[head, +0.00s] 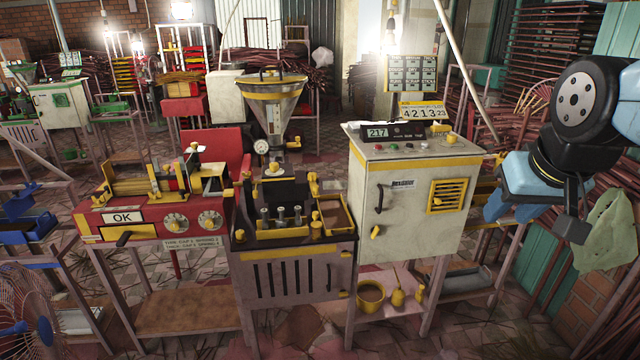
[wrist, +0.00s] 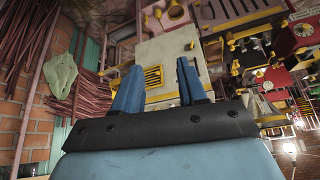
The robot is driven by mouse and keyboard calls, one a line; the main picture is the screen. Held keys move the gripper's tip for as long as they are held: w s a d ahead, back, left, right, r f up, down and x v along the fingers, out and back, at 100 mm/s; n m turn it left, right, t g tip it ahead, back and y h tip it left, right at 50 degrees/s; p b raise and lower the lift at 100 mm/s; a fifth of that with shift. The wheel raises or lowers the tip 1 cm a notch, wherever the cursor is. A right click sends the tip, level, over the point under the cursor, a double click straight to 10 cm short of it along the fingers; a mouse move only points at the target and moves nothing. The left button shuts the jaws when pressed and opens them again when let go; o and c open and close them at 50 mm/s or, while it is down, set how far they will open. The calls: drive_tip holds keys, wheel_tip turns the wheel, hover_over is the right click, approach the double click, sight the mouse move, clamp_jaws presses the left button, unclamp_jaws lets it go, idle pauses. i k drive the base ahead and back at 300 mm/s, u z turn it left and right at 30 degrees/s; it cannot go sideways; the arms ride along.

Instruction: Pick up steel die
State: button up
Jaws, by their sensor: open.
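Three small steel dies stand upright side by side in a dark tray (head: 262,234) with yellow rails, on top of the slotted grey cabinet: a left one (head: 265,214), a middle one (head: 281,214) and a right one (head: 297,214). I cannot tell which one the task means. My gripper (head: 499,206) is at the right, beyond the pale control cabinet and well apart from the dies. In the wrist view its two blue fingers (wrist: 158,88) are spread with nothing between them. The dies are too small to make out there.
The pale control cabinet (head: 407,205) with a 217 display stands between my gripper and the tray. A steel hopper (head: 273,105) rises behind the tray. A red extruder (head: 150,218) marked OK is to its left. A yellow pot (head: 370,296) sits on the lower shelf.

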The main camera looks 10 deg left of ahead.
sight(265, 224)
drive_tip(key=z, duration=0.7)
drive_tip(key=i, duration=1.95)
drive_tip(key=u, duration=1.85)
drive_tip(key=k, duration=0.4)
drive_tip(key=u, duration=0.4)
